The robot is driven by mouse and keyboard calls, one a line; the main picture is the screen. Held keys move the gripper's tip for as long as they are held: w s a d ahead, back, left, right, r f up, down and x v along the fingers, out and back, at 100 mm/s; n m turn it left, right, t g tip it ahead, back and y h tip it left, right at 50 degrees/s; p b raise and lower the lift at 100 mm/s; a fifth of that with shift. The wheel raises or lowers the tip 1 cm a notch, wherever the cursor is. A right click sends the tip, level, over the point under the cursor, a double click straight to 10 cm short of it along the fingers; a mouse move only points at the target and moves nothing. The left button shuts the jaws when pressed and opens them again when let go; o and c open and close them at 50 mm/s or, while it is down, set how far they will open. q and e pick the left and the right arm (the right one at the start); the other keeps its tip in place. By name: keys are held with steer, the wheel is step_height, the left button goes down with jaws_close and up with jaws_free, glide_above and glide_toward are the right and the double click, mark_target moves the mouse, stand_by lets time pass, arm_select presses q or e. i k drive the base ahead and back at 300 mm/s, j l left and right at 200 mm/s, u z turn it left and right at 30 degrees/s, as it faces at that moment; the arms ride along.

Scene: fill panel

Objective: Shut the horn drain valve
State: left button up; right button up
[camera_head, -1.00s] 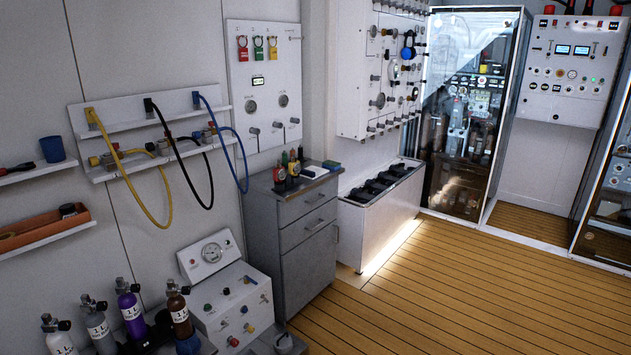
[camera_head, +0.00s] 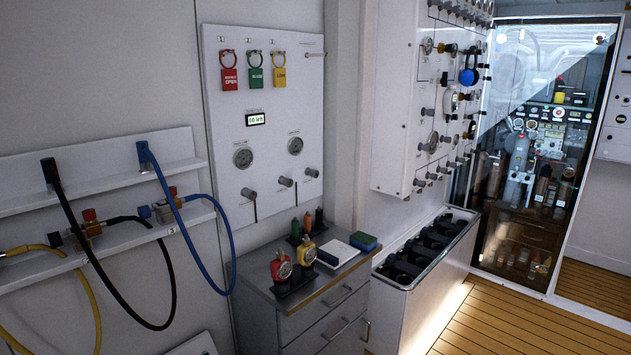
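No label that I can read names the horn drain valve, so I cannot tell which valve it is. A white wall panel (camera_head: 288,160) carries red, green and yellow tags at its top, a small digital display (camera_head: 256,119) and two round gauges. Grey knobs (camera_head: 285,181) sit along its lower part. To its right, a larger white panel (camera_head: 395,110) carries many knobs, gauges and a blue round handle (camera_head: 467,76). Neither of my grippers is in view.
A grey drawer cabinet (camera_head: 325,310) with small bottles on top stands below the first panel. A white trough (camera_head: 408,283) with black items stands beside it. Yellow, black and blue hoses hang from the left wall rack (camera_head: 95,170). Wooden floor (camera_head: 520,325) is clear at right.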

mark_target(313, 172)
steer(key=i, duration=0.2)
steer(key=i+l+u, duration=0.1)
steer(key=u, duration=0.25)
steer(key=l+u, duration=0.2)
steer(key=u, duration=0.15)
steer(key=i+l+u, duration=0.1)
steer(key=l+u, duration=0.25)
steer(key=j, duration=0.15)
